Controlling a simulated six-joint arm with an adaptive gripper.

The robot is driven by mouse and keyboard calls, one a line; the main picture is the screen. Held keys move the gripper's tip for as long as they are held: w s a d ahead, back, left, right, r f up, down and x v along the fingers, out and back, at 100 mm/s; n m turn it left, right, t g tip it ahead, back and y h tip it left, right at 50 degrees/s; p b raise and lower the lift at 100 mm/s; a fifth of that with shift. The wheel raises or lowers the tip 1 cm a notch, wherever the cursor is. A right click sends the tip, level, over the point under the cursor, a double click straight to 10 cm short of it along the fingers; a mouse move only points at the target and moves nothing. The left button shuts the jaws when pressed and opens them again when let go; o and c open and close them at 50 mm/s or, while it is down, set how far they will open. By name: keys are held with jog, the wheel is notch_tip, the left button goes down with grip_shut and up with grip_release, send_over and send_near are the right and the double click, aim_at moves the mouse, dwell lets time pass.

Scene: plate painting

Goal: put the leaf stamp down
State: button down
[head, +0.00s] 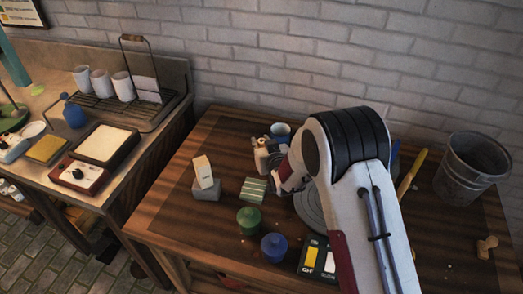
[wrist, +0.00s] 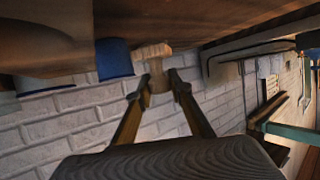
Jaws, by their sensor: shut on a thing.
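In the wrist view, where the scene is turned over, my gripper (wrist: 160,82) is shut on a small pale wooden stamp (wrist: 153,51). The fingers hold its narrow stem, and its wider ribbed end points toward the brown wooden surface. I cannot tell whether it touches that surface. Its leaf pattern is not visible. In the head view my white arm reaches over the wooden table (head: 165,215) and hides most of the gripper and the stamp. Another small wooden stamp-like piece (head: 487,246) lies at the table's right.
A blue cup (head: 280,131) stands near the wrist. Green (head: 249,220) and blue (head: 274,247) jars, a striped block (head: 253,190), a grey block (head: 206,191) and a yellow-handled tool (head: 412,171) surround the arm. A metal bucket (head: 471,168) stands right. The table's front left is clear.

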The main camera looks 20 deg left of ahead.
jog(key=shift+f, duration=1.85)
jog(key=shift+f, duration=0.15)
jog(key=c, duration=1.8)
grip_release()
jog(key=shift+r, duration=0.2)
jog(key=shift+v, duration=6)
jog(key=shift+f, duration=0.1)
jog(key=shift+d, duration=0.1)
